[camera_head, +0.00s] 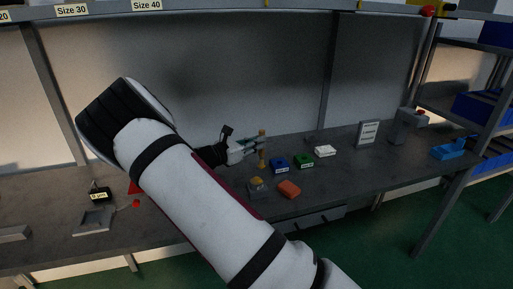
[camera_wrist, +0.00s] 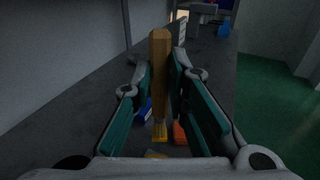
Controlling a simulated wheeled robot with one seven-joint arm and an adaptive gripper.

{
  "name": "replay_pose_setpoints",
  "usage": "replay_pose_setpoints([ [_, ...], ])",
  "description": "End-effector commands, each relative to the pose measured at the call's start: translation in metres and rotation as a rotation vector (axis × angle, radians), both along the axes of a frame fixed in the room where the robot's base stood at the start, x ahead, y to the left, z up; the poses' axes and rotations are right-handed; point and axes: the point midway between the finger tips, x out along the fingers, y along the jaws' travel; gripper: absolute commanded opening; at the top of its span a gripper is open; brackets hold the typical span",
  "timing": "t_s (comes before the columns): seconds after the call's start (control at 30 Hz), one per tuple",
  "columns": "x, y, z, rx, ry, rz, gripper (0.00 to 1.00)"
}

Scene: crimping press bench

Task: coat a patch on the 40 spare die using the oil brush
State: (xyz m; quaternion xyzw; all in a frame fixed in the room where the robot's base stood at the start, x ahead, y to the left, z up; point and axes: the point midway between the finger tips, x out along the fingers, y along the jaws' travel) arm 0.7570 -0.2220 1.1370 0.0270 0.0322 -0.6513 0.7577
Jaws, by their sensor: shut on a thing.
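My gripper (camera_head: 247,149) is shut on the oil brush, which has a wooden handle (camera_head: 262,138). In the wrist view the handle (camera_wrist: 160,70) stands between the finger pads (camera_wrist: 158,95), bristle end down, above the bench. Below and around it are coloured blocks: a blue one (camera_head: 278,163), a green one (camera_head: 304,161), a white one (camera_head: 325,151) and an orange one (camera_head: 289,189). A grey block with a yellow top (camera_head: 257,184) lies nearer. The small labels are unreadable, so I cannot tell which is the 40 spare die.
The grey bench (camera_head: 350,178) runs right to a grey device (camera_head: 407,127) and a blue holder (camera_head: 449,149). A sign (camera_head: 368,134) stands near the back. At left are a grey tray (camera_head: 93,222) and a black labelled item (camera_head: 99,194). A Size 40 label (camera_head: 146,5) hangs above.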

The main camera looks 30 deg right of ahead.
Motion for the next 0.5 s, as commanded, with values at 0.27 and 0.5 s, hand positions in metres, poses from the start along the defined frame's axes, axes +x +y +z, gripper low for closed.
replay_pose_setpoints([
  [0.27,0.0002,-0.0001,0.0024,0.0,0.0,0.0,0.0],
  [0.5,0.0001,0.0001,0.0085,0.0,-0.001,0.0,0.0],
])
